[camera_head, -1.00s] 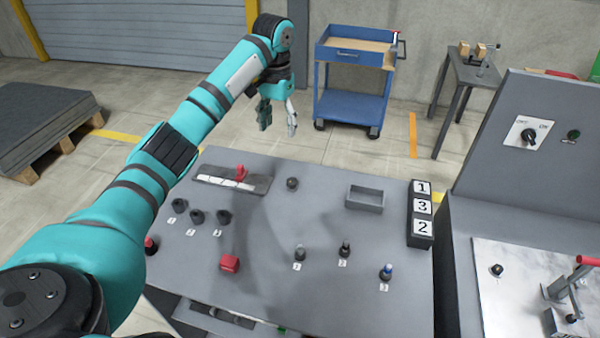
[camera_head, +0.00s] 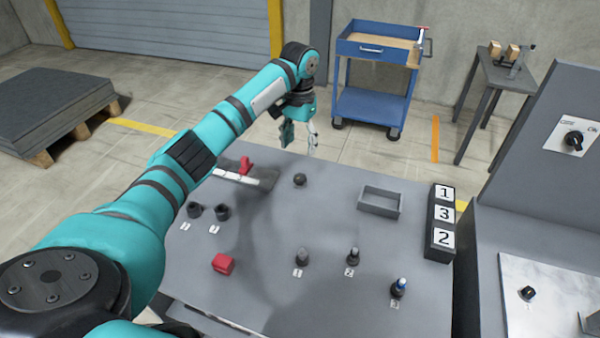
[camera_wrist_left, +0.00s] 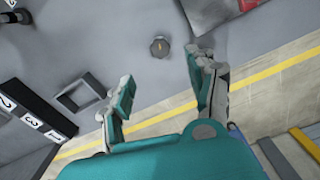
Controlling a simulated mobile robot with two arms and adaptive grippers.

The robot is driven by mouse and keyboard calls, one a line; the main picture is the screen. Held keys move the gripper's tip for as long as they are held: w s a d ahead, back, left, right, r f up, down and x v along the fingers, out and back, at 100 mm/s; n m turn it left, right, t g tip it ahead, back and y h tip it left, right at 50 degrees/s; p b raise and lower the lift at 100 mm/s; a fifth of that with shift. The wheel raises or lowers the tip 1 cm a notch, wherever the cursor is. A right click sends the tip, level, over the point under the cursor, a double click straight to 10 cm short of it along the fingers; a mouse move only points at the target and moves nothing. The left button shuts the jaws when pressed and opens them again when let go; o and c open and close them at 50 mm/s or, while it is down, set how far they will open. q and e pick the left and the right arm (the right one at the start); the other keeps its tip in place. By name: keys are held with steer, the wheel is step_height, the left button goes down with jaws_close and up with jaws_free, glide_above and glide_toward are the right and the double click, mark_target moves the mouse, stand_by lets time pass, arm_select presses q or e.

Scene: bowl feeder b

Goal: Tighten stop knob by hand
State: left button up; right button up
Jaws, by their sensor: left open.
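A small round dark knob (camera_head: 299,179) stands on the grey table top near its far edge. It also shows in the left wrist view (camera_wrist_left: 160,47), ahead of the fingers. A red block (camera_head: 246,165) sits on a pale graduated rail (camera_head: 232,176) to its left. I cannot tell for certain which of these carries the stop knob. My left gripper (camera_head: 300,137) is open and empty, pointing down by the table's far edge, beyond the round knob. In the left wrist view its two fingers (camera_wrist_left: 160,72) are spread apart, with nothing between them.
The grey table (camera_head: 270,235) also bears a small open tray (camera_head: 366,206), a number block (camera_head: 441,222), a red block (camera_head: 223,263) and several dark knobs or pegs. A blue cart (camera_head: 372,108) stands behind. A grey console (camera_head: 540,170) stands at the right.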

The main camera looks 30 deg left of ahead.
mark_target(300, 176)
arm_select(q)
step_height(300, 176, down, 12)
steer(key=shift+w+p, duration=0.15)
steer(key=shift+p, duration=0.65)
steer(key=shift+c, duration=0.3)
steer(key=shift+r, duration=0.1)
steer(key=c, duration=1.1)
